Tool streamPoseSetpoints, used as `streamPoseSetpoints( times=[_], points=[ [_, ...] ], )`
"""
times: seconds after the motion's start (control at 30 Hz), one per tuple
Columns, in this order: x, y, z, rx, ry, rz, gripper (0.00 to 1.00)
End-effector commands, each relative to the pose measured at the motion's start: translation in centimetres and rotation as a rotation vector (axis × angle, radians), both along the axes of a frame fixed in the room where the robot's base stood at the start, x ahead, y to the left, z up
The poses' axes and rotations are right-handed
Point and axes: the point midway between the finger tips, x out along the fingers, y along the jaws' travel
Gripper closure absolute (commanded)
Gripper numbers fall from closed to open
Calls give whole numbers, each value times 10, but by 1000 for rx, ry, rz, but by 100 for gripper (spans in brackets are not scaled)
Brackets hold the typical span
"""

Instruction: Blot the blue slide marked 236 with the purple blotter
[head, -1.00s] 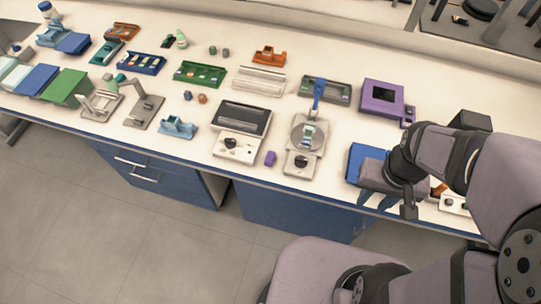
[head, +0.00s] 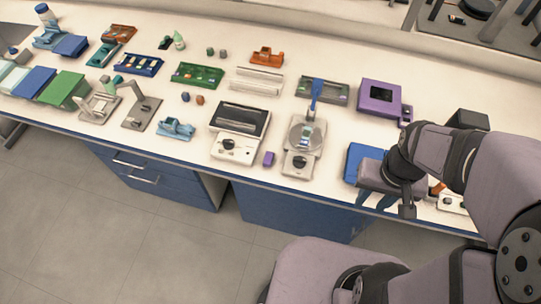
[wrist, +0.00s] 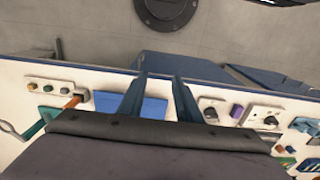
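My gripper (head: 372,202) is over the front edge of the bench at the right, pointing down beside a blue pad or box (head: 361,160). In the wrist view its two blue fingers (wrist: 159,76) are apart with nothing between them. A small purple block (head: 268,159), possibly the blotter, stands on the bench well left of the gripper; it also shows in the wrist view (wrist: 237,111). No marking 236 is readable.
A white device with a dark screen (head: 237,149) stands left of the purple block. A larger purple box (head: 383,97) is at the back right. Racks and boxes crowd the left side. There is bare bench between the round-plate device and the blue pad.

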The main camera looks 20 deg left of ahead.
Motion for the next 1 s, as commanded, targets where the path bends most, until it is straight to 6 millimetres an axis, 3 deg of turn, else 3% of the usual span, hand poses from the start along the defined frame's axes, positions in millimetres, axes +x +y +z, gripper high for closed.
streamPoseSetpoints(
  times=[0.57, 0.73, 0.9, 1.0],
  points=[
    [0, 3, 1, 0, 0, 12, 68],
    [-6, 20, -2, -1, 33, 94, 68],
    [-37, 47, -26, -24, 188, 253, 68],
    [-42, 66, -39, -46, 258, 354, 68]
  ],
)
